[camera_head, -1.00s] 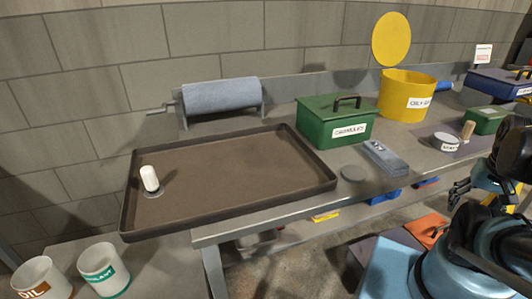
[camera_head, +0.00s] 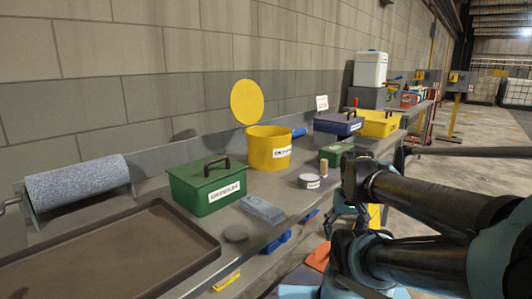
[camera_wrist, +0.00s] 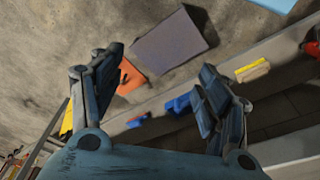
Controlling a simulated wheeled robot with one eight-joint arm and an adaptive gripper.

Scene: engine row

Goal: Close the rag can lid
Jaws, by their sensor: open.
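The yellow rag can (camera_head: 268,150) stands upright on the bench near the wall, with a white label on its front. Its round yellow lid (camera_head: 247,102) stands raised at the can's back rim, so the can is open. My gripper shows in the wrist view (camera_wrist: 155,95), its two fingers spread apart with nothing between them. In the head view my gripper is partly hidden by my arm, at the bench's front edge, to the right of and nearer than the can. The can is not in the wrist view.
A green box (camera_head: 207,187) with a handle stands left of the can. A grey block (camera_head: 262,209), a small labelled tin (camera_head: 310,181) and a small green box (camera_head: 335,153) lie in front. A blue box (camera_head: 338,123) and a yellow box (camera_head: 380,124) stand to the right.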

